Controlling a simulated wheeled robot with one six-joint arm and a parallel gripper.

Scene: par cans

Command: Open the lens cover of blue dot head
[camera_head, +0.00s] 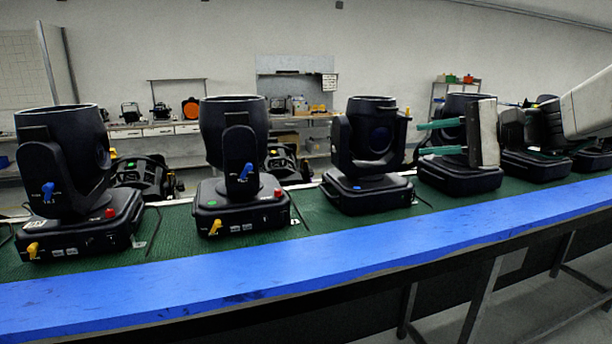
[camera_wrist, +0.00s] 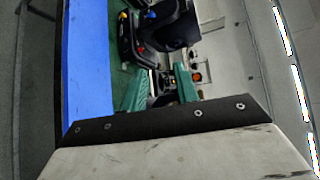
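Black moving heads stand in a row on a green mat. The head with a blue dot on its base (camera_head: 372,140) is third from the left in the head view. Its top is upright, and a dark round face shows between its yoke arms. I cannot make out its lens cover or whether that is open. My gripper (camera_head: 420,138) has two green fingers, spread apart and pointing left, with nothing seen between them. It is right of the blue-dot head, apart from it in the picture, in front of the fourth head. The fingers also show in the wrist view (camera_wrist: 160,84).
A green-dot head (camera_head: 230,130) and another head (camera_head: 62,145) with blue and yellow levers stand to the left. More heads are at the right, partly behind my arm. A blue table edge (camera_head: 300,265) runs along the front. Shelves and a bench line the back wall.

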